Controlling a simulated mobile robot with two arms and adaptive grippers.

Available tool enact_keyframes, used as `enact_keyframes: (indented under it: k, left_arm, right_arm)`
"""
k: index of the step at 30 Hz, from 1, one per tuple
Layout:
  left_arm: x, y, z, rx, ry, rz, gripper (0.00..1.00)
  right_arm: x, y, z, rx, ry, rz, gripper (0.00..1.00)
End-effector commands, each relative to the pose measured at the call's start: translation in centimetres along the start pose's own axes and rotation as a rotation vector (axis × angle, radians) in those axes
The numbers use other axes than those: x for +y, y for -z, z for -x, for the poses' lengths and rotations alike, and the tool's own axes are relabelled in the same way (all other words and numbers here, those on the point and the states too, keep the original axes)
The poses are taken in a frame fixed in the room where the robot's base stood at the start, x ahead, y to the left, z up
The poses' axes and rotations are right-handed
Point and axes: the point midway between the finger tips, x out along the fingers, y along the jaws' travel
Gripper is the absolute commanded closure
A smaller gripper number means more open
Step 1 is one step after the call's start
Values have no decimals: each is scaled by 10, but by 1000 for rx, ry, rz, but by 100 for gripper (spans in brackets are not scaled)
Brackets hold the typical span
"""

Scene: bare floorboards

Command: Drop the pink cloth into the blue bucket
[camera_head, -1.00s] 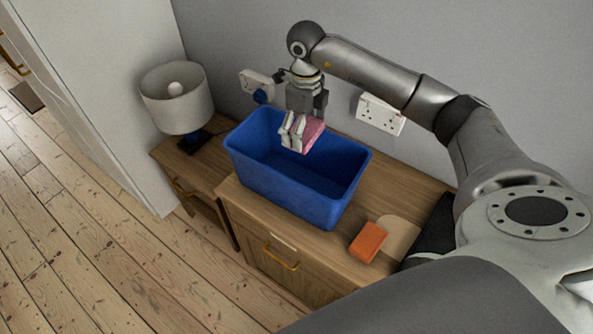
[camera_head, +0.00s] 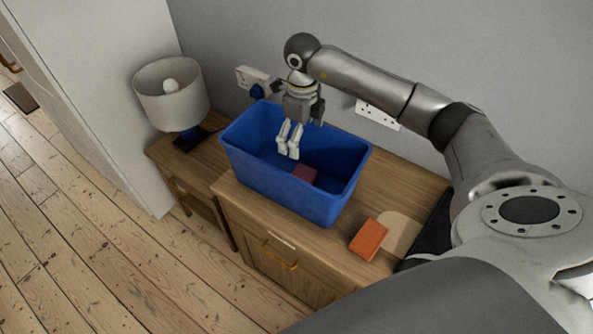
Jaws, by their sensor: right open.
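The blue bucket (camera_head: 277,188), a rectangular open tub, stands on the wooden cabinet. The pink cloth (camera_head: 305,173) lies inside it, low down, partly hidden by the front wall. My right gripper (camera_head: 288,152) hangs over the bucket's opening, pointing down, to the left of the cloth and above it. Its fingers are open and empty, apart from the cloth. My left gripper is not in view.
An orange block (camera_head: 368,240) lies on the cabinet top (camera_head: 328,245), right of the bucket, beside a round tan patch. A lamp (camera_head: 172,95) stands on a lower table at left. Wall sockets (camera_head: 378,115) are behind my right arm.

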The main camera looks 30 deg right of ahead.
Motion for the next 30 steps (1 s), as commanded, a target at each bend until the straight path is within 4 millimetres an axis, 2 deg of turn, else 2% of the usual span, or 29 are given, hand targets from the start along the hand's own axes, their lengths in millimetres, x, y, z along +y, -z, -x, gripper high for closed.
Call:
enact_keyframes:
  k: [5, 8, 21, 25, 30]
  left_arm:
    - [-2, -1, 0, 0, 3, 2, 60]
    - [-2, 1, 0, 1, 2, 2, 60]
    - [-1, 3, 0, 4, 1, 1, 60]
    - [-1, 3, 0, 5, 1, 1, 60]
    - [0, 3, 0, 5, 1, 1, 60]
  right_arm:
    - [0, 0, 3, -1, 0, 0, 0]
    - [0, -1, 14, -2, 0, 1, 0]
    - [0, -1, 101, -4, 1, 1, 0]
    - [0, -1, 114, -2, 0, 0, 0]
    - [0, 0, 120, 1, -1, 0, 0]
